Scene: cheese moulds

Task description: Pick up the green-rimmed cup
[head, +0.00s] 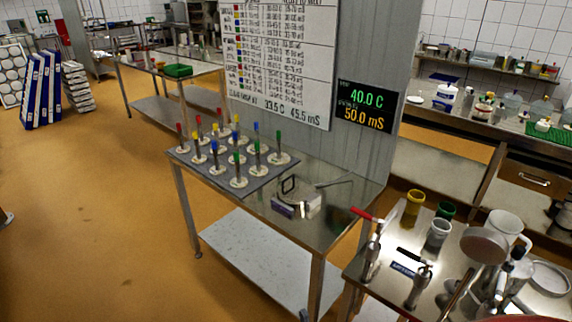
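The green-rimmed cup (446,211) stands upright on the steel table at the right. It sits just behind a grey-white cup (438,234), which hides its lower part. A yellow-rimmed cup (413,202) stands to its left, a little apart. Neither of my grippers shows in the head view.
A white jug (506,228) and a round pan-like piece (483,245) stand right of the cups. A red-handled metal fitting (371,250) stands at the table's left edge. A second steel table (345,197) bears a dark board (228,183) with several coloured pegs.

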